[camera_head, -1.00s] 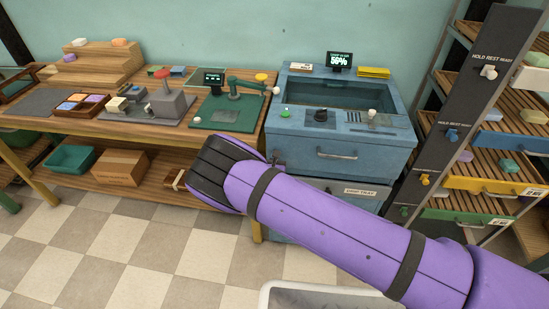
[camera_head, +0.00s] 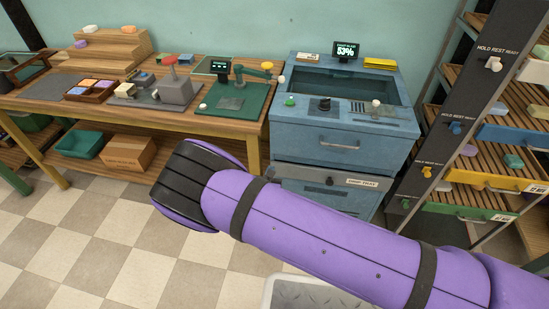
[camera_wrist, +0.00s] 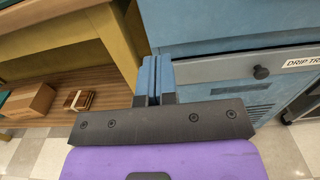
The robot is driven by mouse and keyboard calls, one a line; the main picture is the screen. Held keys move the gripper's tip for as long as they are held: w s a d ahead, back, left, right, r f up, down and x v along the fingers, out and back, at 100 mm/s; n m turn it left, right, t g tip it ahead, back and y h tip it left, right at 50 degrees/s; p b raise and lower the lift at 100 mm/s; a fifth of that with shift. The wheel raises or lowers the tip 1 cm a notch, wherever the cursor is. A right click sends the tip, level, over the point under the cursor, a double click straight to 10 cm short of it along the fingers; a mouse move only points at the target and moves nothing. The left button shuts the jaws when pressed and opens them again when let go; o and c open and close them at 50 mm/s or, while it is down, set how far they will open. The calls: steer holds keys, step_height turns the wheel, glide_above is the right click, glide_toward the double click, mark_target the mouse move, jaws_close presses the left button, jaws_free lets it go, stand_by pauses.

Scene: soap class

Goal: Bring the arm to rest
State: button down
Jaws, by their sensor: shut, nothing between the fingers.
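My purple arm (camera_head: 320,237) reaches from the lower right toward the middle of the head view, with its black end section (camera_head: 190,183) in front of the workbench and the blue cabinet. The fingers do not show in the head view. In the wrist view my gripper (camera_wrist: 154,78) has its two blue fingers together, with nothing between them. It points toward the gap between the wooden bench leg (camera_wrist: 122,38) and the blue cabinet (camera_wrist: 215,62). I cannot tell how far it is from either; no contact is visible.
The workbench (camera_head: 225,128) holds soaps, a press and a green mat. The blue cabinet (camera_head: 300,140) has a basin, knobs and a drip tray drawer (camera_head: 350,181). A shelf rack with a dark lever panel (camera_head: 455,125) stands right. The tiled floor (camera_head: 85,235) at left is clear.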

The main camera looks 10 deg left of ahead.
steer(key=shift+s, duration=0.15)
steer(key=w+d+r+m+g+h, duration=0.1)
steer(key=d+r+m+g+h, duration=0.5)
steer(key=d+r+m, duration=0.7)
steer(key=w+d+r+m+g+h, duration=0.1)
steer(key=d+r+m+g+h, duration=0.5)
steer(key=d+r, duration=1.05)
steer(key=s+d+r+m+g+y, duration=0.4)
steer(key=s+d+r+m+y, duration=0.45)
steer(key=s+r, duration=0.5)
steer(key=s+d+r+m+t+y, duration=0.1)
steer(key=s+r+m, duration=0.3)
steer(key=s, duration=0.4)
steer(key=s+d+r+m+t+y, duration=0.2)
steer(key=s+r+m+y, duration=0.1)
steer(key=s, duration=0.5)
steer(key=shift+s+r+m, duration=0.25)
steer(key=shift+r+m, duration=0.3)
steer(key=shift+r, duration=0.4)
